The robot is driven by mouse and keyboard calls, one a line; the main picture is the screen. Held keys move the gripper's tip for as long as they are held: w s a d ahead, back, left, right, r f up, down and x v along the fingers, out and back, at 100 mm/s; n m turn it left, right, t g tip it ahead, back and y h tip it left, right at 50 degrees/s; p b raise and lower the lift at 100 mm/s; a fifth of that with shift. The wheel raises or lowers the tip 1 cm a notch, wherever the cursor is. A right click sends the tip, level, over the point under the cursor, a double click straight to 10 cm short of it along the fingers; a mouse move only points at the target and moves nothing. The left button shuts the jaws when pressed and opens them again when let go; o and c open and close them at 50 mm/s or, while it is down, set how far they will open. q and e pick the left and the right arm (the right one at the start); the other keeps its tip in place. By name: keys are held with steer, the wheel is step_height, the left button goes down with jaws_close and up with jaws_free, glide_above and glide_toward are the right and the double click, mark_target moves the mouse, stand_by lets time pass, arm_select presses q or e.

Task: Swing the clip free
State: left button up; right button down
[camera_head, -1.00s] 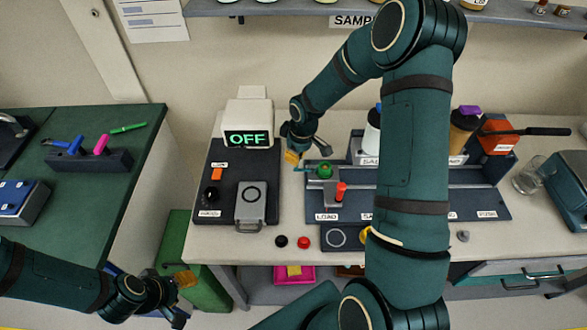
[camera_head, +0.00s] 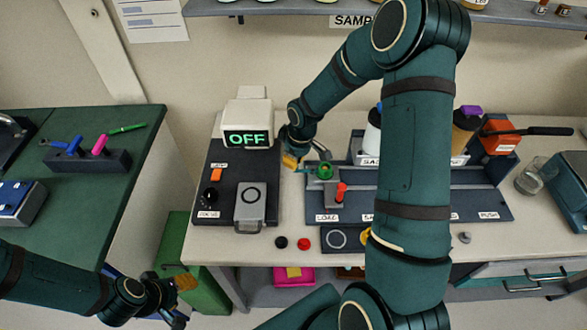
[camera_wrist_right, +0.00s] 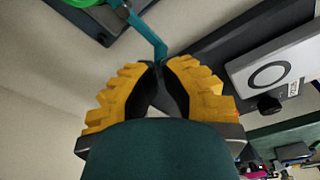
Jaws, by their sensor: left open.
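The clip (camera_wrist_right: 150,38) is a thin teal bent bar in the right wrist view. Its end lies at the tips of my right gripper (camera_wrist_right: 160,64). The yellow-backed fingers are nearly together, with the bar's end in the narrow gap. In the head view my right gripper (camera_head: 291,161) is low at the left end of the dark rail fixture (camera_head: 400,207), beside a green round part (camera_head: 324,171); the clip is mostly too small to make out there. My left gripper (camera_head: 181,303) is open and empty at the lower left, away from the fixture.
A dark panel with a grey hinged plate (camera_head: 251,203) stands left of the fixture, below a display (camera_head: 248,138) reading OFF. A red-topped peg (camera_head: 341,190) stands close to my right gripper. My right arm hides part of the fixture.

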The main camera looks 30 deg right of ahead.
steer(key=shift+s+a, duration=0.1)
steer(key=shift+s, duration=0.05)
steer(key=shift+s+a, duration=0.25)
steer(key=shift+s, duration=0.2)
steer(key=shift+b, duration=0.3)
steer(key=shift+s+a, duration=0.1)
steer(key=shift+s, duration=0.6)
steer(key=shift+s, duration=0.15)
steer(key=shift+s+b, duration=0.35)
steer(key=shift+s, duration=0.15)
steer(key=shift+s, duration=0.1)
steer(key=shift+s, duration=0.6)
